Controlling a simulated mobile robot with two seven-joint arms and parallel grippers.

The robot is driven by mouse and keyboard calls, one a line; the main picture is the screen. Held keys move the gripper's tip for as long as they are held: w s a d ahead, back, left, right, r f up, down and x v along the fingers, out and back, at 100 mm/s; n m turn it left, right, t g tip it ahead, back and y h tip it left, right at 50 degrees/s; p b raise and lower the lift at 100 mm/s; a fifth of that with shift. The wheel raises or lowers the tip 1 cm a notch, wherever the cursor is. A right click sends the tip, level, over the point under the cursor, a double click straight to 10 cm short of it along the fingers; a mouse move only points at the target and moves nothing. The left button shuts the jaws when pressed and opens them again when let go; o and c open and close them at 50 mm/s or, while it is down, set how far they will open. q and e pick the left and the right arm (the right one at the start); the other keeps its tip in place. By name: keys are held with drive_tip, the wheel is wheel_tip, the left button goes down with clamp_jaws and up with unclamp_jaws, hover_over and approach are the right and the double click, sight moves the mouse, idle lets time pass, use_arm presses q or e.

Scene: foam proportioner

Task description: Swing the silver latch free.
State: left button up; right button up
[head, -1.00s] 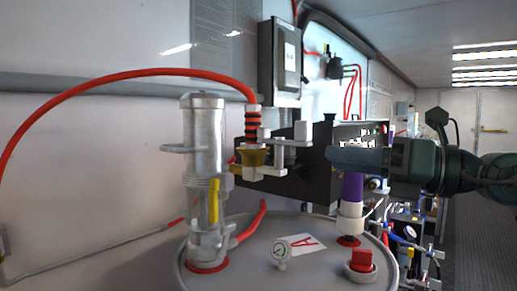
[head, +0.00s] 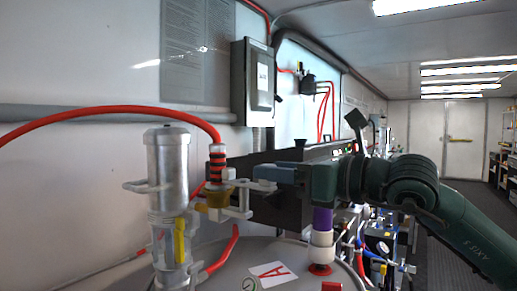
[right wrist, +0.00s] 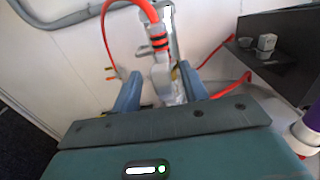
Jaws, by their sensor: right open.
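The silver latch (head: 242,198) is a pale bracket with short posts, beside the brass-yellow fitting (head: 220,194) under the red-and-black hose coupling (head: 217,163). The coupling also shows in the right wrist view (right wrist: 158,36), with pale metal parts (right wrist: 162,76) below it. My right gripper (head: 262,176) reaches in from the right, its fingertips close to the latch's right side. In the right wrist view its blue fingers stand apart (right wrist: 161,92) on either side of the metal parts; I cannot tell whether they touch. My left gripper is not in view.
A clear-and-silver cylinder (head: 167,165) stands left of the latch on a grey tank top (head: 230,252). A red hose (head: 110,112) arches over it. A purple-and-white fitting (head: 321,235) stands below my right arm. A grey box (head: 253,82) hangs on the wall behind.

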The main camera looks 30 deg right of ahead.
drive_tip(key=shift+p+x, duration=0.55)
drive_tip(key=shift+x, duration=1.55)
drive_tip(key=shift+c, duration=0.2)
clamp_jaws()
